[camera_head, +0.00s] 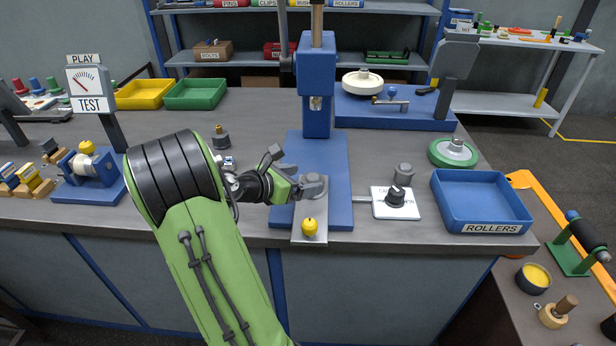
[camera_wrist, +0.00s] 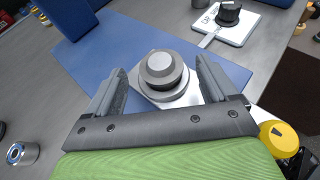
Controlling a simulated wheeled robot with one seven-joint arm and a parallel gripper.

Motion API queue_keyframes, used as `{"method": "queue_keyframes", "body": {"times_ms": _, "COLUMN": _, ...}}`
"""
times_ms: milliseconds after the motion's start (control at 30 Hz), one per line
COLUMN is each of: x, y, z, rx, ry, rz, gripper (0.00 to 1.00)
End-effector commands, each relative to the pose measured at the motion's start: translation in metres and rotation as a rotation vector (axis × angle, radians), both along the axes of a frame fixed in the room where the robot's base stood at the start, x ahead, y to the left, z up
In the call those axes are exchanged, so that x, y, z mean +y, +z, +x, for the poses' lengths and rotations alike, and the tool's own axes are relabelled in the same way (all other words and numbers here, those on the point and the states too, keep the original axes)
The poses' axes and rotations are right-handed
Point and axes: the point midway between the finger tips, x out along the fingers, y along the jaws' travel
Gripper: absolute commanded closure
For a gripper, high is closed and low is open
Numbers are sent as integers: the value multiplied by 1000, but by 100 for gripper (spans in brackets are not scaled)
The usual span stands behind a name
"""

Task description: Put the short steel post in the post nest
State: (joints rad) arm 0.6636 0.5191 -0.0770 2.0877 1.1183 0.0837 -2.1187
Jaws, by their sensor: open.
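A short grey steel post (camera_wrist: 160,68) stands upright in a round, wider seat, which looks like the post nest (camera_wrist: 162,93), on a pale metal plate (camera_head: 312,231). I cannot tell whether the post is fully seated. In the head view the post (camera_head: 318,184) is partly hidden by my gripper. My gripper (camera_wrist: 164,78) is open, with one finger on each side of the post. A gap shows between each finger and the post in the wrist view. My gripper (camera_head: 308,187) reaches in from the left, low over the blue press base.
The blue press column (camera_head: 317,80) rises just behind the plate. A yellow knob (camera_head: 309,227) stands at the plate's front. A white card with a black knob (camera_head: 396,202) and a blue ROLLERS tray (camera_head: 482,203) lie to the right. A small steel ring-like part (camera_wrist: 21,153) lies left.

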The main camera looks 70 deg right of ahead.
Motion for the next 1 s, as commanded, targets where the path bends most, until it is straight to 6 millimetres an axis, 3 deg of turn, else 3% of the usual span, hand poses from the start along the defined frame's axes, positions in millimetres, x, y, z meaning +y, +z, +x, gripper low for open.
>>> {"method": "queue_keyframes", "body": {"times_ms": 100, "x": 27, "y": 18, "z": 19, "rx": 1, "ry": 9, "rz": 1, "gripper": 14}}
{"method": "queue_keyframes", "body": {"times_ms": 300, "x": 62, "y": 35, "z": 40, "rx": 0, "ry": 5, "rz": 0, "gripper": 14}}
{"method": "queue_keyframes", "body": {"times_ms": 700, "x": 75, "y": 37, "z": 47, "rx": -26, "ry": -2, "rz": -1, "gripper": 14}}
{"method": "queue_keyframes", "body": {"times_ms": 767, "x": 82, "y": 37, "z": 52, "rx": -117, "ry": -8, "rz": 0, "gripper": 14}}
{"method": "queue_keyframes", "body": {"times_ms": 867, "x": 113, "y": 38, "z": 71, "rx": -433, "ry": -46, "rz": 32, "gripper": 14}}
{"method": "queue_keyframes", "body": {"times_ms": 1000, "x": 193, "y": 43, "z": 103, "rx": -963, "ry": -183, "rz": 193, "gripper": 14}}
